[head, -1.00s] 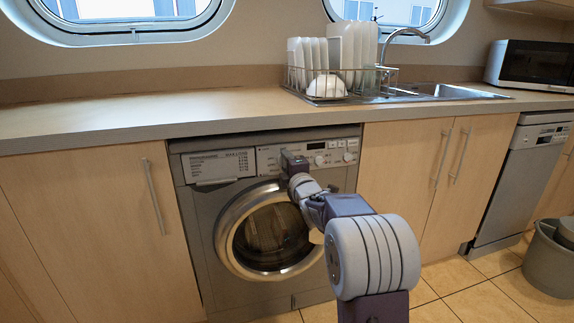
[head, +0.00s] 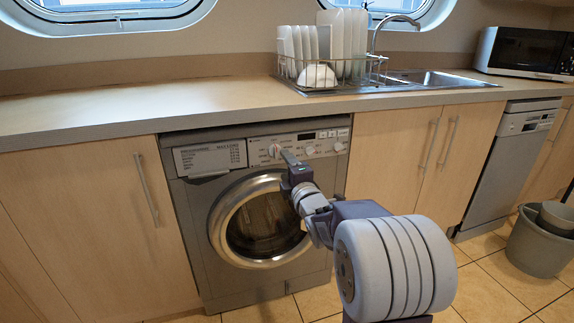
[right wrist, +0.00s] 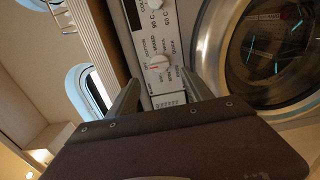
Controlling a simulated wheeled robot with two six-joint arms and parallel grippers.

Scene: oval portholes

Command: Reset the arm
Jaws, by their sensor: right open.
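My right arm reaches toward the front of the washing machine (head: 185,215). My right gripper (head: 288,157) is before the control panel, just above and right of the round door. In the right wrist view my gripper (right wrist: 162,88) has its two fingers spread apart with nothing held between them. The white program dial (right wrist: 157,64) lies beyond the fingertips in that view; whether they touch the panel I cannot tell. The dial also shows in the head view (head: 274,151), just left of the fingertip. The round door (head: 262,222) is closed. My left gripper is not in view.
A worktop (head: 120,110) runs above the washing machine. A dish rack with plates (head: 325,60) stands beside the sink (head: 425,78), with a microwave (head: 525,52) at right. A grey bucket (head: 540,245) is on the tiled floor. Floor shows in front of the cupboards.

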